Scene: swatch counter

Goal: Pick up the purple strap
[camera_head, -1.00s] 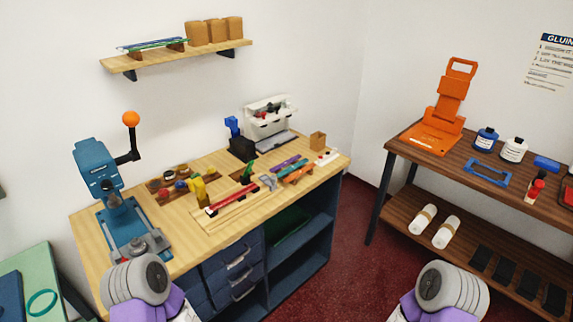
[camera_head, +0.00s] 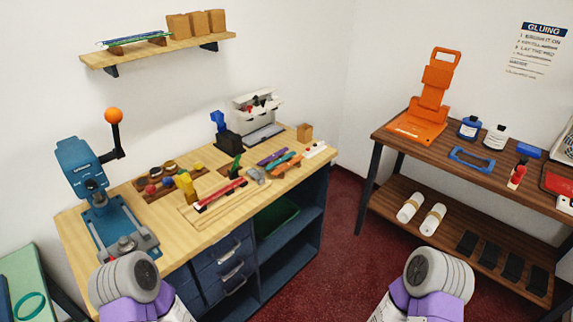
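The purple strap (camera_head: 271,157) lies on the light wooden workbench (camera_head: 187,239), towards its right end. It lies beside a teal strip (camera_head: 277,161) and an orange piece (camera_head: 287,166). Only rounded grey and purple parts of my two arms show at the bottom edge. Neither gripper is in view, and nothing visible touches the strap.
A blue press with an orange knob (camera_head: 113,116) stands at the bench's left end. A black stand with a blue top (camera_head: 228,136) and a white-grey box (camera_head: 257,110) stand behind the strap. A dark wooden table (camera_head: 436,152) is at right, with red floor (camera_head: 303,283) between.

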